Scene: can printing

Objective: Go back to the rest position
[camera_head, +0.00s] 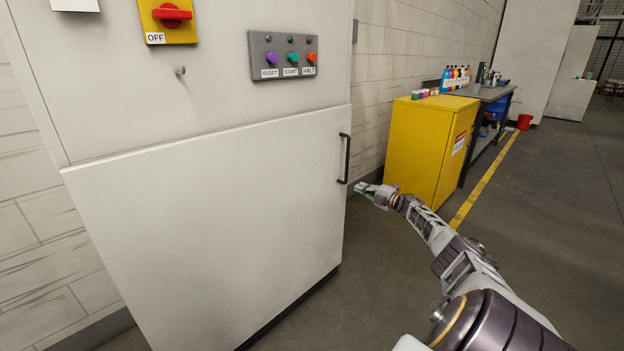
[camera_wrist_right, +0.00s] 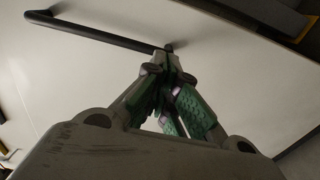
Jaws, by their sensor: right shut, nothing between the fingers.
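My right gripper (camera_head: 364,188) is at the end of my outstretched right arm, just right of the white machine's door (camera_head: 215,220). The black door handle (camera_head: 344,158) is close by, slightly above and left of the gripper. In the right wrist view, the gripper's green-padded fingers (camera_wrist_right: 168,85) are shut with nothing between them. The black handle (camera_wrist_right: 100,32) shows beyond the fingertips there, and I cannot tell from it whether they touch. The door looks closed. My left gripper is not in view.
A button panel (camera_head: 283,56) and a red OFF switch (camera_head: 172,14) are on the machine above the door. A yellow cabinet (camera_head: 418,148) stands behind the right gripper. A workbench (camera_head: 487,95) with bottles is further back. The floor (camera_head: 560,185) at right is clear.

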